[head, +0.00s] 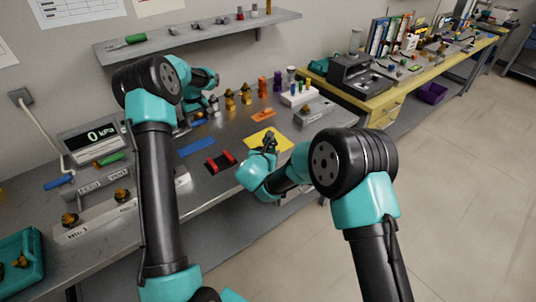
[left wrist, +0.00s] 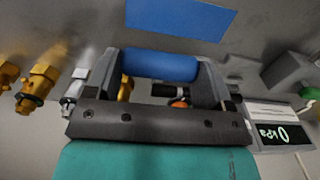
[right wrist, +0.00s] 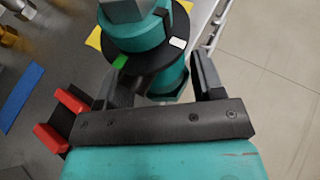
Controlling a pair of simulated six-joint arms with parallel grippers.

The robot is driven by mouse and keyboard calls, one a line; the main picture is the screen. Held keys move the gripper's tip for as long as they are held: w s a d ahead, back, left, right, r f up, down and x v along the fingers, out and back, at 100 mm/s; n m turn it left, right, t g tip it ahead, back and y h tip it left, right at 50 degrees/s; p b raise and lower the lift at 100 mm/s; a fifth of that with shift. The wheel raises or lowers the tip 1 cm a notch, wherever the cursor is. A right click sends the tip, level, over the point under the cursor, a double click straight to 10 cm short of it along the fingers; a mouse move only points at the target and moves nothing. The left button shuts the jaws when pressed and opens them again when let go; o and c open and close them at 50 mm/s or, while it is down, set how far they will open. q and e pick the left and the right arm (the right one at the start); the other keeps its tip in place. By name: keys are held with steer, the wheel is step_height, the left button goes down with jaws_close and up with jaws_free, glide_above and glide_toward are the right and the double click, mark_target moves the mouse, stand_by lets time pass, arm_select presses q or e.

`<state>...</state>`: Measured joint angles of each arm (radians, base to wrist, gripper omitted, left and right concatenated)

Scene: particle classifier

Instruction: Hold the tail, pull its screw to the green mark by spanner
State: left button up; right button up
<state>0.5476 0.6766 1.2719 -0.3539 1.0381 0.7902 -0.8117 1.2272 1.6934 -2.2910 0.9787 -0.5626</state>
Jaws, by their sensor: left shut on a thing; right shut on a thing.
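My left gripper (head: 200,117) is shut on a blue handle (left wrist: 160,66), which lies across between its two fingers in the left wrist view. It looks like the spanner's handle, but its working end is hidden. My right gripper (head: 268,146) is over the yellow mat, shut on a teal round body (right wrist: 172,78), which I take for the tail. A black collar (right wrist: 145,66) on the tail carries a green mark (right wrist: 119,62) and a white mark (right wrist: 178,43). A grey faceted screw head (right wrist: 122,10) sits at its upper end, cut by the frame edge. The two grippers are apart.
A red-and-black holder (head: 220,161) stands between the blue mat (head: 197,146) and the yellow mat (head: 284,145). Brass fittings (head: 246,97) stand towards the back. A gauge display (head: 95,137) reads 0 kPa at the left. A shelf (head: 190,39) overhangs the bench.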

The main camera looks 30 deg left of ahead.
steer(key=shift+w+a+f, duration=0.7)
steer(key=shift+w+a, duration=0.65)
steer(key=shift+w, duration=0.85)
steer(key=shift+w+a+f, duration=0.7)
steer(key=shift+w+a, duration=0.65)
steer(key=shift+w, duration=0.85)
steer(key=shift+w+a+f, duration=0.7)
steer(key=shift+w+a, duration=0.65)
steer(key=shift+w, duration=0.85)
steer(key=shift+f, duration=0.15)
steer(key=o, duration=1.4)
steer(key=shift+f, duration=0.1)
steer(key=shift+c, duration=0.5)
steer(key=c, duration=1.3)
